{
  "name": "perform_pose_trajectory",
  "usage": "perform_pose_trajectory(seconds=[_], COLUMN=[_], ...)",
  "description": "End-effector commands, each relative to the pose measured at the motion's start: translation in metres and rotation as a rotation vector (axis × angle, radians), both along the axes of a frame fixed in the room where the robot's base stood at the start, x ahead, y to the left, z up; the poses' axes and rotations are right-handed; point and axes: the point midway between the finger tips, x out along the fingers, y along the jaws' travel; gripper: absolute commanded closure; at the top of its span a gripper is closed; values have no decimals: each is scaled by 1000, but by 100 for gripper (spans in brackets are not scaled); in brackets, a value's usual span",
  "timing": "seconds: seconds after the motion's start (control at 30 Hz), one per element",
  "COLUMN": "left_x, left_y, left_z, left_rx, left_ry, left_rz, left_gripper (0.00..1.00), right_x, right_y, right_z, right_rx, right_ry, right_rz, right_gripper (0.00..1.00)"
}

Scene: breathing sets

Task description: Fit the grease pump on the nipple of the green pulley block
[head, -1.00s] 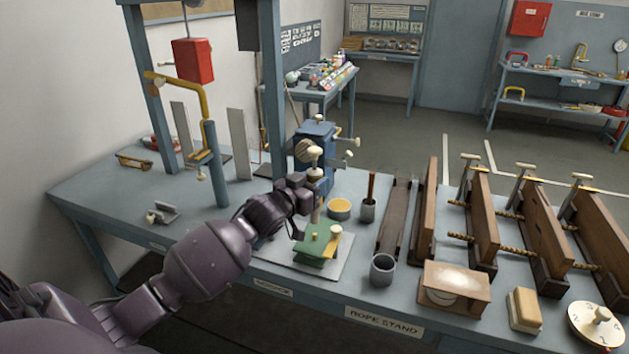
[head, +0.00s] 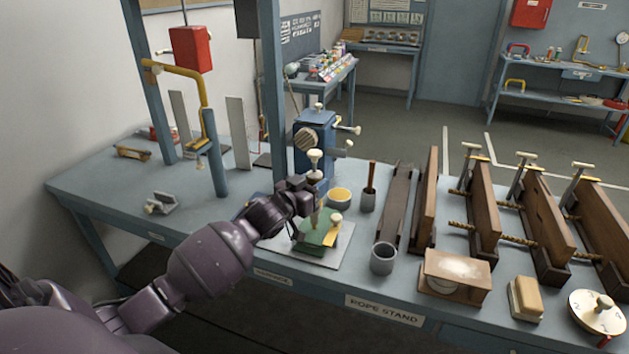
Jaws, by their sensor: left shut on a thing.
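The green pulley block (head: 314,244) sits on a pale plate (head: 333,256) near the front edge of the bench, with a yellow part and a cream knob at its right. My left gripper (head: 312,194) is shut on the grease pump (head: 315,160) and holds it upright, cream knob up. The pump's pale lower end points down in front of the back left of the block. I cannot tell whether it touches the block, and the nipple is hidden or too small to make out. My right gripper is out of view.
A blue machine (head: 317,135) with cream-knobbed handles stands behind the pump. A yellow-filled dish (head: 339,199), a cup with a brown handle (head: 369,200) and a grey cup (head: 384,258) stand to the right. A blue post (head: 274,100) rises close behind my left gripper.

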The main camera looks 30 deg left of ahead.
Motion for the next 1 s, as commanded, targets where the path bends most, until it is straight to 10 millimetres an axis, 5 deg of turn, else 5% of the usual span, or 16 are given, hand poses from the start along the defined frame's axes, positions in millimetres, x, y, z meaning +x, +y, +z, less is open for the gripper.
perform_pose_trajectory(seconds=[0.93,0.97,1.0], left_x=[0,0,0], left_y=[0,0,0], left_z=[-18,-18,-18], left_rx=[1,1,1], left_ry=[-3,-3,-3], left_rz=[0,0,-1], left_gripper=[95,58,52], right_x=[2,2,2], right_y=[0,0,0], right_z=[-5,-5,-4], right_rx=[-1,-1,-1], right_ry=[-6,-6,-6], right_rz=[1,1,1], right_gripper=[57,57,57])
